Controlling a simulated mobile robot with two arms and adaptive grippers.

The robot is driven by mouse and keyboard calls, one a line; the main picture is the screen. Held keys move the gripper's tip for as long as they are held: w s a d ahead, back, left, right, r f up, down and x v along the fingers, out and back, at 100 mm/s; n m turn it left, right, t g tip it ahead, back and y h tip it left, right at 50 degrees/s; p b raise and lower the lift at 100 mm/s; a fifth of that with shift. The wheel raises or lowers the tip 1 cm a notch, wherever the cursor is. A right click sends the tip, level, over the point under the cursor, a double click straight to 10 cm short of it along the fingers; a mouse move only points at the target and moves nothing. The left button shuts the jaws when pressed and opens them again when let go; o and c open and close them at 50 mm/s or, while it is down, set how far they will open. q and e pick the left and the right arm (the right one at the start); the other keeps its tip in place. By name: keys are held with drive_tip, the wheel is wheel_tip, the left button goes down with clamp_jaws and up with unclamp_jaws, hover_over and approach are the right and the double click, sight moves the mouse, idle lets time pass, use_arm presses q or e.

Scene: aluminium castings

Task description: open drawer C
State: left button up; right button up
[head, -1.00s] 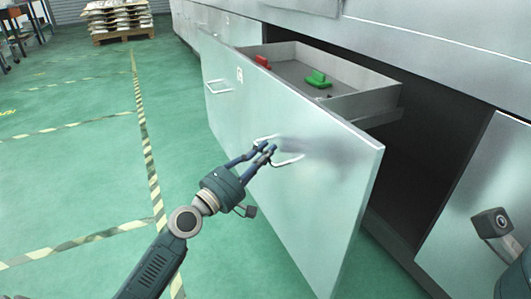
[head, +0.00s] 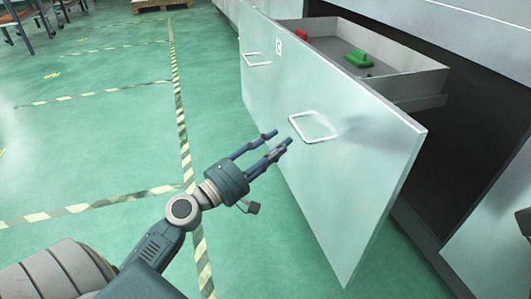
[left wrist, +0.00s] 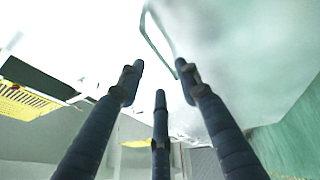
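Drawer C is pulled out from the cabinet. Its pale front panel (head: 365,165) bears a small label (head: 278,46) and two wire handles. My left gripper (head: 282,138) is open, its fingers apart and empty, just short of the nearer handle (head: 313,128). In the left wrist view that handle (left wrist: 160,38) shows beyond the spread fingers (left wrist: 160,100), with nothing between them. The other handle (head: 257,59) is farther along the panel. My right gripper is not in view.
Inside the drawer lie a red part (head: 302,36) and a green part (head: 359,60). The dark cabinet opening (head: 460,125) is behind it. Green floor with striped tape (head: 180,110) is clear at left. A pallet (head: 160,4) and chairs (head: 25,20) stand far back.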

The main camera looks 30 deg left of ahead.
use_arm(q)
drive_tip(key=v, duration=0.4)
idle(0.4)
